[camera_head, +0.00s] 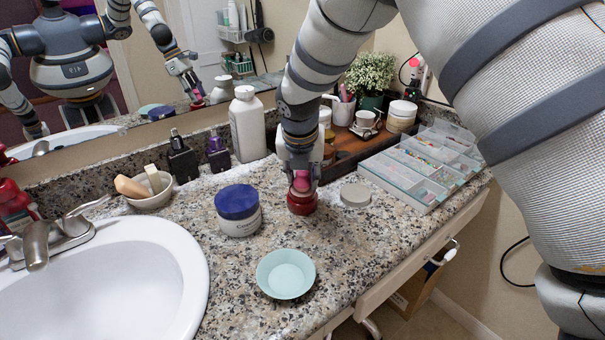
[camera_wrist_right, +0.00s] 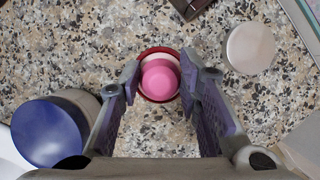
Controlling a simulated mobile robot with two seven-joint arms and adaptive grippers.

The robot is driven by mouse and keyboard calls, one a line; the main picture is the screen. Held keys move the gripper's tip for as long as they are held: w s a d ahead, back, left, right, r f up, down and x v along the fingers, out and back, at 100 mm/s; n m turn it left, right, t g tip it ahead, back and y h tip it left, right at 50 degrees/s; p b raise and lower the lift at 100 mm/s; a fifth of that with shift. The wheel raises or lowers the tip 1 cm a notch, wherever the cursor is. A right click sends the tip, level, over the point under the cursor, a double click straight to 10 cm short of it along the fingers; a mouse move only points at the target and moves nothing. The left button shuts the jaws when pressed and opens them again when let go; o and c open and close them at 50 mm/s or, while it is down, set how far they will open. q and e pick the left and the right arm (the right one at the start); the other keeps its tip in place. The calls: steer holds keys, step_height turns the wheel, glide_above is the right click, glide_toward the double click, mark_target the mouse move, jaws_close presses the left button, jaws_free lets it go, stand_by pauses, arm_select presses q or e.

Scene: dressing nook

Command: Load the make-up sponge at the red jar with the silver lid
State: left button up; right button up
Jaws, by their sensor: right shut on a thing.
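The red jar (camera_head: 302,206) stands open on the granite counter. Its red rim (camera_wrist_right: 141,86) and pale inside show around the sponge in the right wrist view. The silver lid (camera_head: 355,195) lies flat on the counter, right of the jar; it also shows in the right wrist view (camera_wrist_right: 249,48). My right gripper (camera_head: 301,180) points down over the jar, shut on the pink make-up sponge (camera_wrist_right: 160,78). The sponge's lower end is at the jar's mouth; I cannot tell whether it touches the contents. My left gripper is not directly in view.
A blue-lidded jar (camera_head: 238,212) stands left of the red jar. A pale turquoise dish (camera_head: 286,274) is in front. A clear organizer (camera_head: 405,187) and a wooden tray (camera_head: 345,148) stand to the right and behind. The sink (camera_head: 130,270) is at left. Counter around the dish is clear.

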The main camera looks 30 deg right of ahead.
steer(key=shift+s, duration=0.1)
steer(key=shift+r+p, duration=1.05)
steer(key=shift+r, duration=2.45)
arm_select(q)
steer(key=w+r+t, duration=0.1)
steer(key=w+r, duration=0.1)
steer(key=shift+w+r, duration=0.3)
steer(key=shift+w, duration=0.05)
arm_select(e)
steer(key=shift+f, duration=0.1)
